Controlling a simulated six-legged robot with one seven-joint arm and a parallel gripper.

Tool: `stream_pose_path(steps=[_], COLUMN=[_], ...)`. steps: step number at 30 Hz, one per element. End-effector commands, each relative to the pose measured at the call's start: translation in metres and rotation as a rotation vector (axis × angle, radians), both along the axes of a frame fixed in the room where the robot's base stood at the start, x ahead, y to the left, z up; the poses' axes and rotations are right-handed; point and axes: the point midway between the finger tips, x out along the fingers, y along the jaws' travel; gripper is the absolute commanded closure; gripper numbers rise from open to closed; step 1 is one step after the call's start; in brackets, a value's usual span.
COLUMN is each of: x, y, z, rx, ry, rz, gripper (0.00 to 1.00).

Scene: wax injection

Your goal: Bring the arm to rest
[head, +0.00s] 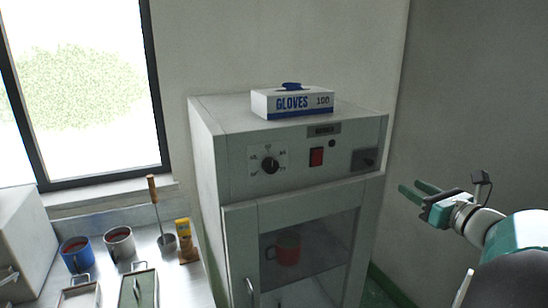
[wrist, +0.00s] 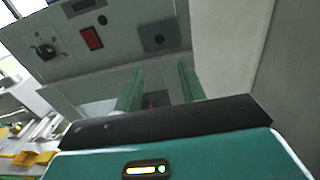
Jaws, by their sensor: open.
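My gripper (head: 418,193) is at the right in the head view, with its two green fingers apart and nothing between them. It is in the air to the right of the grey cabinet (head: 206,150), and its fingers point left toward the cabinet. In the wrist view my gripper (wrist: 160,90) shows its two fingers spread, with the cabinet front (wrist: 120,50) beyond them. My arm reaches in from the right edge of the head view.
A glove box (head: 292,102) sits on the cabinet. A red mug (head: 287,249) stands inside behind the glass door. Bare wall (head: 470,90) lies right.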

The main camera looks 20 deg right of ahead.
Motion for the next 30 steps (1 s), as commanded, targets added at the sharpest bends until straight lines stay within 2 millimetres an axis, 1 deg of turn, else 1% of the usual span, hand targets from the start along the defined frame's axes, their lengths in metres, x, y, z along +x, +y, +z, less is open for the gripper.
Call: stream_pose_path(steps=[2,4,5,7,8,11,12,14,15,17,18,20,21,23,24,25,26,27,30], x=[0.000,0.003,0.006,0.014,0.018,0.030,0.033,0.033,0.030,0.021,0.013,-0.001,-0.012,-0.029,-0.040,-0.048,-0.056,-0.066,-0.085], y=[0.001,0.007,0.013,0.036,0.049,0.109,0.136,0.177,0.204,0.243,0.266,0.295,0.312,0.333,0.344,0.350,0.356,0.362,0.370], z=[0.000,-0.001,-0.001,-0.005,-0.007,-0.019,-0.025,-0.036,-0.044,-0.057,-0.066,-0.078,-0.086,-0.097,-0.104,-0.108,-0.112,-0.116,-0.123], rx=[-0.001,-0.015,-0.028,-0.085,-0.120,-0.290,-0.378,-0.523,-0.629,-0.806,-0.929,-1.120,-1.249,-1.449,-1.585,-1.688,-1.793,-1.935,-2.258], ry=[0.001,0.011,0.019,0.054,0.075,0.157,0.191,0.237,0.263,0.292,0.305,0.311,0.309,0.293,0.274,0.256,0.235,0.201,0.106], rz=[0.001,0.017,0.030,0.082,0.113,0.261,0.332,0.447,0.527,0.656,0.744,0.871,0.954,1.074,1.151,1.208,1.261,1.330,1.470], gripper=[0.60,0.60,0.60,0.60,0.60,0.60,0.60,0.60,0.60,0.60,0.60,0.60,0.60,0.60,0.60,0.60,0.60,0.60,0.60])
